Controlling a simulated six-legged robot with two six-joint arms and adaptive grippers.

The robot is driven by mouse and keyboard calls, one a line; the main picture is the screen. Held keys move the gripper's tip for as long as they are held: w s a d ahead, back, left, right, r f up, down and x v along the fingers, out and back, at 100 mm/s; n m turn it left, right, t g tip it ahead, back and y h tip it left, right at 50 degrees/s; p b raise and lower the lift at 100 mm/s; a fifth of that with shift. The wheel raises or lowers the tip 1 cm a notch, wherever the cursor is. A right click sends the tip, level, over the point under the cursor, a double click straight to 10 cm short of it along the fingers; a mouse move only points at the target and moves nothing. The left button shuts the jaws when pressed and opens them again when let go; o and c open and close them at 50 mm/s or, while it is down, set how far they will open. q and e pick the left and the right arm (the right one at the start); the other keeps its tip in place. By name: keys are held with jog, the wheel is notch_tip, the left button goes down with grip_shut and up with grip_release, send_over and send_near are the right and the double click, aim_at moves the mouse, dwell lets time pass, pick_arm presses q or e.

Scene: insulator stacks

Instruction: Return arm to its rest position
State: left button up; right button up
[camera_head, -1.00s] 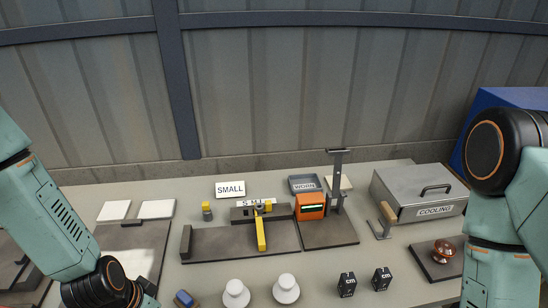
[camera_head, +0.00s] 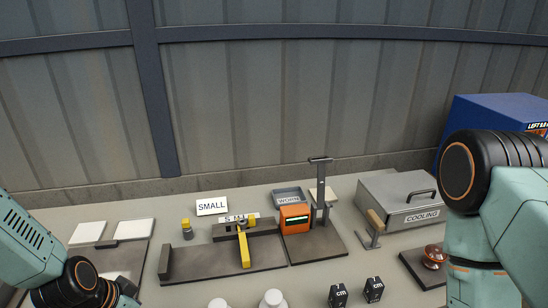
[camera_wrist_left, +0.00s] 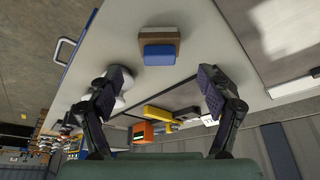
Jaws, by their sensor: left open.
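My left arm (camera_head: 30,245) comes in at the lower left of the head view, bent low by the table's left edge; its gripper is not visible there. In the left wrist view my left gripper (camera_wrist_left: 158,88) has its two dark fingers spread wide, with nothing between the pads. A blue-and-brown block (camera_wrist_left: 159,54) lies on the table beyond them. White insulators (camera_wrist_left: 118,84) show behind the left finger. My right arm (camera_head: 490,215) is raised at the right of the head view; its gripper is out of view.
The table holds a dark fixture with a yellow lever (camera_head: 244,249), an orange device (camera_head: 295,219), a "WORN" tray (camera_head: 288,194), a grey "COOLING" box (camera_head: 385,199), black "cm" blocks (camera_head: 338,295) and white insulators (camera_head: 273,299). A corrugated wall (camera_head: 300,110) stands behind.

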pick_arm(q)
jog(key=shift+b+x, duration=2.35)
jog(key=shift+x, duration=0.25)
jog(key=shift+b+x, duration=1.15)
jog(key=shift+x, duration=0.2)
jog(key=shift+r, duration=0.25)
jog(key=shift+s, duration=0.1)
jog(key=shift+a, duration=0.1)
